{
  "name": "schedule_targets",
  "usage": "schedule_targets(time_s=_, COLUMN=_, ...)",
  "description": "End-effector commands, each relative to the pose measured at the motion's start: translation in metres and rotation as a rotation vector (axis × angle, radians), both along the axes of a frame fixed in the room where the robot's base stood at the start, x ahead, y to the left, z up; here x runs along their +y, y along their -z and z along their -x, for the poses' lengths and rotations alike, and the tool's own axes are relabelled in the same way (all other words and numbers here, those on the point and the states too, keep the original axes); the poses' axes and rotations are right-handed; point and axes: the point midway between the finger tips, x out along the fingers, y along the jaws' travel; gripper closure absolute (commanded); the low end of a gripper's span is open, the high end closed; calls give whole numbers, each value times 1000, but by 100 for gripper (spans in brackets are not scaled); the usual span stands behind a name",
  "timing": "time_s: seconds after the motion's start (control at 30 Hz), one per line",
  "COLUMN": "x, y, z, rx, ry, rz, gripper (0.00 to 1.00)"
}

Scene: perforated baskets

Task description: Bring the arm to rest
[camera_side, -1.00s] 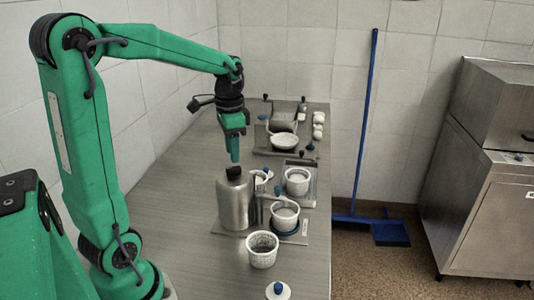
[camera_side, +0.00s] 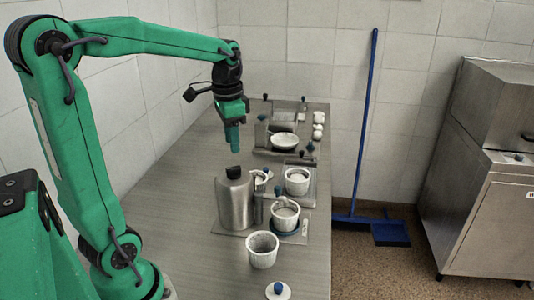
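My gripper (camera_side: 232,138) hangs from my green arm above the table, pointing down. Its fingers are seen nearly edge-on, so I cannot tell whether they are open or shut. No held object shows at its tips. In the picture it is just above the black cap of a steel bottle (camera_side: 234,203), apart from it. My arm reaches from the left over the table (camera_side: 165,185).
A white perforated basket (camera_side: 262,252) stands empty in front. Two more baskets (camera_side: 285,216) (camera_side: 297,181) stand on plates behind it. A blue-knobbed lid (camera_side: 278,290) lies at the front edge. A white bowl (camera_side: 285,142) sits farther back. The table's left side is clear.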

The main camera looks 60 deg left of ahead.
Motion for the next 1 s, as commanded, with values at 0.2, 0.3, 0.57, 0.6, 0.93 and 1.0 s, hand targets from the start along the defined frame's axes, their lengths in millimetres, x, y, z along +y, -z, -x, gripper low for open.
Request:
schedule_targets(time_s=0.2, x=-32, y=-8, z=18, rx=-90, ry=-41, rz=-19, gripper=64)
schedule_targets(time_s=0.3, x=-48, y=-9, z=28, rx=-141, ry=-68, rz=-22, gripper=64)
schedule_targets(time_s=0.57, x=-84, y=-8, z=58, rx=-274, ry=-133, rz=-6, gripper=64)
schedule_targets(time_s=0.6, x=-89, y=-6, z=62, rx=-294, ry=-145, rz=0, gripper=64)
schedule_targets(time_s=0.93, x=-118, y=6, z=93, rx=-426, ry=-214, rz=61, gripper=64)
schedule_targets(time_s=1.0, x=-120, y=8, z=95, rx=-439, ry=-224, rz=70, gripper=64)
